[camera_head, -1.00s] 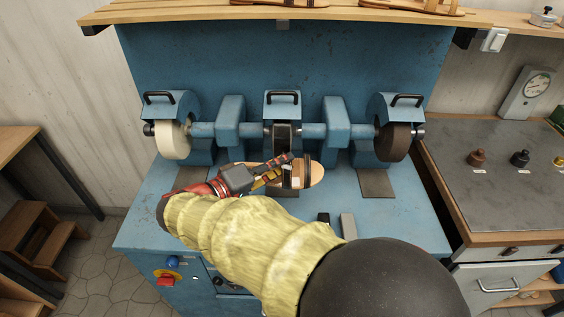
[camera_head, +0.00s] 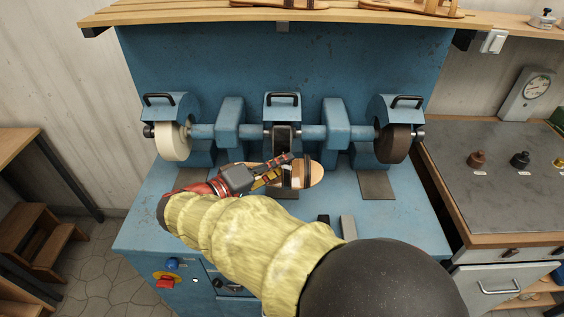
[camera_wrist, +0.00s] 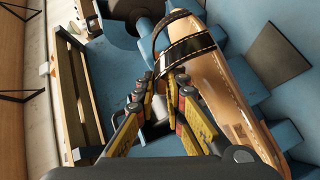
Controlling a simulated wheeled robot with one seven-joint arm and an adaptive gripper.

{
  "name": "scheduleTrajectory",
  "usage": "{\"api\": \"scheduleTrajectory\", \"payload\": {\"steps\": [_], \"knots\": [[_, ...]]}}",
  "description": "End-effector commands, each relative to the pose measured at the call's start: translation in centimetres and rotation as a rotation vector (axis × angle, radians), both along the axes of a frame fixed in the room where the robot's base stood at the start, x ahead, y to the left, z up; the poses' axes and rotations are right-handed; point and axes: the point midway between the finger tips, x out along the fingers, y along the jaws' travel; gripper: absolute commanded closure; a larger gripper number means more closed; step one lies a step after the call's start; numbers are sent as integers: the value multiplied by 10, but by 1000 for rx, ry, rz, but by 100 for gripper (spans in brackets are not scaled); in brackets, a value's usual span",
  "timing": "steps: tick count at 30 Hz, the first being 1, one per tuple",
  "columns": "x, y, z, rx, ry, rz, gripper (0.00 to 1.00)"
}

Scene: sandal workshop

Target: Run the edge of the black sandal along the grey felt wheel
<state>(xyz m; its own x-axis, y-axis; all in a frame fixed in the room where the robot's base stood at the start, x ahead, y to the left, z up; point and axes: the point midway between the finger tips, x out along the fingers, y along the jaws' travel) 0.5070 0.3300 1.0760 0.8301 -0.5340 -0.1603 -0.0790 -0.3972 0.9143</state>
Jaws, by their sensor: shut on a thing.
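The sandal (camera_head: 316,174) has a tan footbed and black straps. It lies across my gripper's front, before the middle wheel, in the head view. In the wrist view the sandal (camera_wrist: 222,88) runs from top centre to lower right. My gripper (camera_head: 283,167) is shut on it near the straps; its fingertips (camera_wrist: 168,84) show at the strap edge in the wrist view. The middle wheel (camera_head: 284,139) looks dark grey and sits just behind the sandal. I cannot tell whether they touch. The left wheel (camera_head: 173,143) is cream and the right wheel (camera_head: 392,143) dark brown.
The wheels sit on a blue machine (camera_head: 390,222) with hoods and handles above them. Dark and grey blocks (camera_head: 348,226) lie at its front. A wooden shelf (camera_head: 200,13) with sandals hangs above. A grey-topped bench (camera_head: 500,200) with small pots stands at right.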

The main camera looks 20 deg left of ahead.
Motion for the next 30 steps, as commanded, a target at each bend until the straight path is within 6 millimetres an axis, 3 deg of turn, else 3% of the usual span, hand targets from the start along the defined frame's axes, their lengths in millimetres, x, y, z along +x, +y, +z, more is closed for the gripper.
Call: {"api": "scheduleTrajectory", "payload": {"steps": [30], "knots": [[-3,17,-1,0,0,2,100]]}}
